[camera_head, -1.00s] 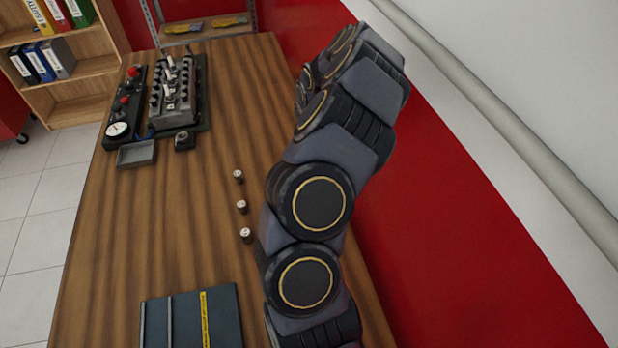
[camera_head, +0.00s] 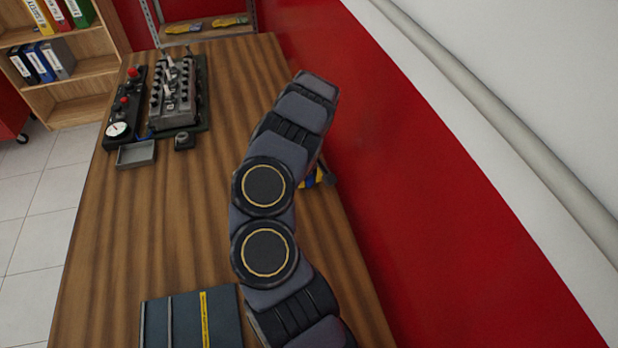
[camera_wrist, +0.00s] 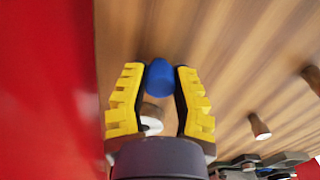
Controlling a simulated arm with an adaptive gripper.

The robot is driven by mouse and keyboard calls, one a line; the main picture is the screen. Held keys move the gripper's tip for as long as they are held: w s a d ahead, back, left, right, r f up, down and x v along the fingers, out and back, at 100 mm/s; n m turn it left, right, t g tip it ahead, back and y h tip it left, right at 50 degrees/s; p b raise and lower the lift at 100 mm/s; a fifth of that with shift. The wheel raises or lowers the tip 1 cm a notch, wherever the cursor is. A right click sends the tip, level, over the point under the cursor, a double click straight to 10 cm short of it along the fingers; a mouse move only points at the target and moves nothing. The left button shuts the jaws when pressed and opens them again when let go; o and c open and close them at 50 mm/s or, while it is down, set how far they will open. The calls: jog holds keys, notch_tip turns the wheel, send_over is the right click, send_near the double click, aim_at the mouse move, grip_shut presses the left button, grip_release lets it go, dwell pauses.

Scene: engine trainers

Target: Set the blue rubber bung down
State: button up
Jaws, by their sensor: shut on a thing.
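The blue rubber bung (camera_wrist: 160,73) is between the tips of my gripper's yellow fingers (camera_wrist: 160,82) in the wrist view. My gripper is shut on it, over the brown wooden table (camera_wrist: 215,50). I cannot tell whether the bung touches the table. In the head view my arm hides most of the gripper (camera_head: 315,177); only a little yellow and blue shows at the arm's right side, near the table's right edge.
The wrist view shows a white-topped plug (camera_wrist: 152,122) between the fingers, and others (camera_wrist: 259,127) to the right. The engine trainer (camera_head: 174,92) and grey tray (camera_head: 137,153) are at the back left. A dark folder (camera_head: 190,318) lies in front. The red wall (camera_head: 385,170) borders the right side.

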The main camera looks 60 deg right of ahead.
aim_at(309, 177)
jog(key=shift+f, duration=0.1)
jog(key=o, duration=0.8)
jog(key=shift+c, duration=0.2)
notch_tip(309, 177, up, 12)
jog(key=shift+r, duration=0.2)
